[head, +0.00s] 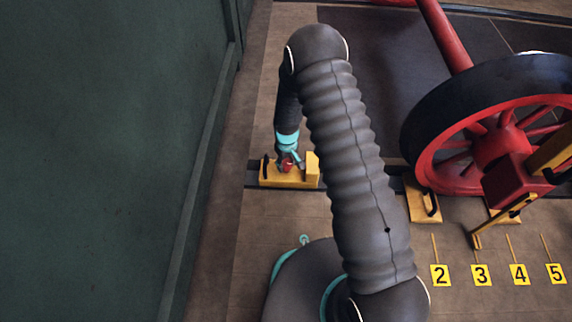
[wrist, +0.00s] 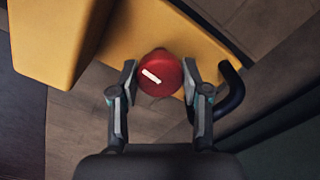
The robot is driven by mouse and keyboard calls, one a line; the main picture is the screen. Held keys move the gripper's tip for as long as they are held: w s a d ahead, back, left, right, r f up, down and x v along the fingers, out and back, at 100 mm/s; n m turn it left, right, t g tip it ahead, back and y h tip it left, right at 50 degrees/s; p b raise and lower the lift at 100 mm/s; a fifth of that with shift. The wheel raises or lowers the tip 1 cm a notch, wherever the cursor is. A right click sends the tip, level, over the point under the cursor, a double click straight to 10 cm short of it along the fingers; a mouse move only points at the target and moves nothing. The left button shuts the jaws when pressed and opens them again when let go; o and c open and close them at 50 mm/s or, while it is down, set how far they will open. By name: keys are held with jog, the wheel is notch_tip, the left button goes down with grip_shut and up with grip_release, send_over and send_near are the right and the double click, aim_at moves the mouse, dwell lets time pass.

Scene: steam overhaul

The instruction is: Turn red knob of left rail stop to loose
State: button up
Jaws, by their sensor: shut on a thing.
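The left rail stop (head: 290,179) is a yellow block on the rail, left of the wheel in the head view. Its yellow body also fills the top of the wrist view (wrist: 130,20). The red knob (wrist: 160,74) is round, with a white bar mark running slantwise from upper left to lower right. In the head view the knob (head: 287,165) shows small below my wrist. My gripper (wrist: 160,80) is shut on the knob, one finger on its left side and one on its right. Any loose or tight marking cannot be made out.
A black handle (wrist: 232,90) curves close to my right finger in the wrist view. A large red wheel (head: 498,145) stands at right, with another yellow stop (head: 424,206) by it. Numbered yellow floor tags (head: 440,275) lie in front. A dark green wall (head: 100,150) rises at left.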

aim_at(287, 163)
jog(key=shift+n, duration=0.8)
jog(key=o, duration=1.1)
notch_tip(287, 163, up, 12)
dwell(0.3)
